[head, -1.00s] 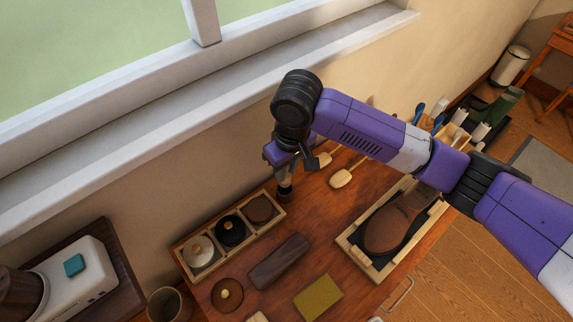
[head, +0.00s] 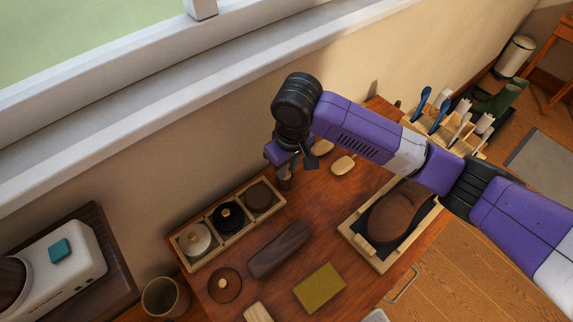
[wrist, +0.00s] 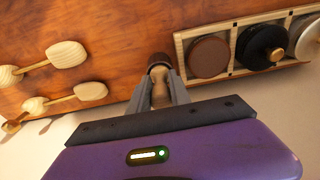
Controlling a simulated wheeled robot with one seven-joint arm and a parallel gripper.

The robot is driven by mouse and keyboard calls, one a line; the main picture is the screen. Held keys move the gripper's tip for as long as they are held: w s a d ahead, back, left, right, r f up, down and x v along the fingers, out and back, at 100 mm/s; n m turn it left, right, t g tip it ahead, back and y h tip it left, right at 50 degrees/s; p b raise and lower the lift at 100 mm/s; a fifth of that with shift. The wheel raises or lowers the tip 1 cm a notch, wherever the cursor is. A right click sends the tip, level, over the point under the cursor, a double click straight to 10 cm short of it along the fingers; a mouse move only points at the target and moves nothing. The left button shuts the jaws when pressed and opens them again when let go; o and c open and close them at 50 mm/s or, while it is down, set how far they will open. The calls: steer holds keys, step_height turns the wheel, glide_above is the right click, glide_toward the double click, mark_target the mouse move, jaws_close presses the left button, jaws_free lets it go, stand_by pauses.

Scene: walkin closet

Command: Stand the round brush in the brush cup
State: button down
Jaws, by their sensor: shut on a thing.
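My gripper (wrist: 160,98) is shut on the round brush, which shows between the fingers in the wrist view with a pale wooden handle (wrist: 160,92) and a dark brown end (wrist: 158,62) pointing away from me. In the head view the brush (head: 285,182) shows as a dark stub under my gripper, just beyond the three-part tray; I cannot tell whether it touches the tabletop. A round, open, grey-brown cup (head: 165,298), apparently the brush cup, stands at the lower left. Its inside is partly in shadow.
A wooden tray (head: 208,261) holds round tins. A dark block (head: 279,250), a knobbed disc (head: 225,284) and a yellow pad (head: 320,288) lie nearby. Pale wooden daubers (head: 343,165) are behind; a shoe-shaped piece (head: 395,220) sits in a frame right. The wall and windowsill bound the back.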

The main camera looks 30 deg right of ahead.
steer(key=c, duration=1.1)
jaws_free()
steer(key=shift+s+d+r+b, duration=0.1)
steer(key=shift+s+r+b, duration=0.05)
steer(key=shift+r, duration=1.15)
steer(key=shift+s+a+r+b, duration=0.1)
steer(key=shift+s+r+b, duration=0.1)
steer(key=shift+r, duration=1.05)
steer(key=shift+s+d+r+b, duration=0.1)
steer(key=shift+s+r, duration=0.05)
steer(key=shift+r, duration=1.15)
